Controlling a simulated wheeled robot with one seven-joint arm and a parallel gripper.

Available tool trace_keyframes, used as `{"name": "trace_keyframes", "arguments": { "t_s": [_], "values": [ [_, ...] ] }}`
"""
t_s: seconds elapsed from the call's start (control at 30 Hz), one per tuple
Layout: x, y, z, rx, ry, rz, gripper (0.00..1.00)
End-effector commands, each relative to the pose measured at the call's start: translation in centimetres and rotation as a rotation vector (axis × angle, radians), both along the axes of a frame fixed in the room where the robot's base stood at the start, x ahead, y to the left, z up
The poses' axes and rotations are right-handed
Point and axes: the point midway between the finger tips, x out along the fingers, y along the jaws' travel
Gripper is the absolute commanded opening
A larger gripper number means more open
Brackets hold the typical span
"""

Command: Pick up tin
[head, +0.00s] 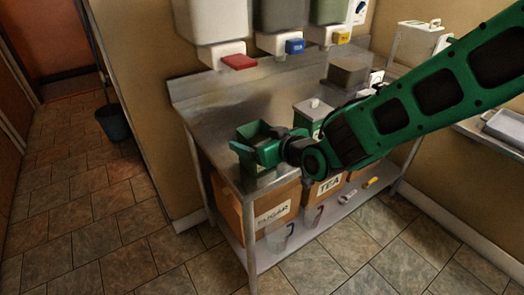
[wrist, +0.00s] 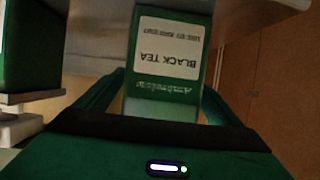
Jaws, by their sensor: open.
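The green tin (wrist: 168,55) has a white label reading "BLACK TEA", which appears upside down in the wrist view. In the head view the tin (head: 252,129) stands near the left front of the metal counter, partly hidden by my gripper (head: 262,148). In the wrist view the fingers of my gripper (wrist: 162,88) are open, one on each side of the tin. A gap shows on the right side; whether either finger touches the tin is unclear.
A green canister with a pale lid (head: 313,108) stands to the right on the counter (head: 212,115). Several dispensers with coloured taps hang above. Boxes marked "SUGAR" (head: 272,213) and "TEA" (head: 328,186) sit below. A dark bucket (head: 113,122) stands on the floor at left.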

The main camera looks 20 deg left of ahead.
Motion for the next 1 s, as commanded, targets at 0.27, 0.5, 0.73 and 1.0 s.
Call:
{"name": "trace_keyframes", "arguments": {
  "t_s": [0.27, 0.5, 0.73, 1.0],
  "values": [
    [1.6, 2.1, -1.1, 0.0, 0.0, 0.001, 0.88],
    [1.6, 2.1, -1.2, 0.0, 0.0, 0.0, 0.88],
    [1.6, 2.1, -1.2, 0.0, 0.0, 0.0, 0.38],
    [1.6, 2.1, -1.1, 0.001, -0.001, 0.0, 0.38]
  ]
}}
